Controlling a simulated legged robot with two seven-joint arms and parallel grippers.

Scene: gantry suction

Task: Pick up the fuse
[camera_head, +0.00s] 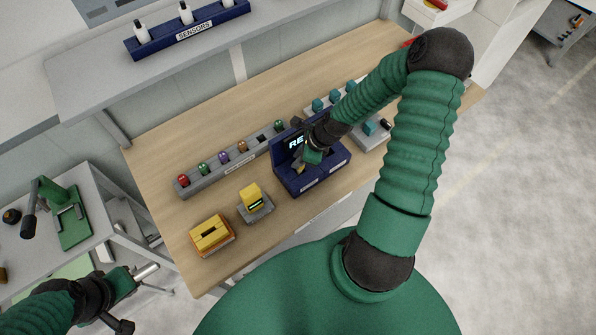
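A grey rack (228,160) on the wooden bench holds a row of small coloured pieces, among them a red one (183,179), a purple one (222,156) and an orange one (242,147). I cannot tell which piece is the fuse. My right gripper (306,162) is low over a dark blue unit (315,181) with a lit display, partly hidden by the gripper. Its fingers are too small and dark to show whether they are open or hold anything. My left gripper (122,300) is at the lower left, away from the bench, its finger opening unclear.
A yellow block on a grey base (254,204) and a yellow-orange box (211,235) stand on the bench's near left. Teal pieces (335,96) stand behind my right arm. A side table with a green press (68,215) is left.

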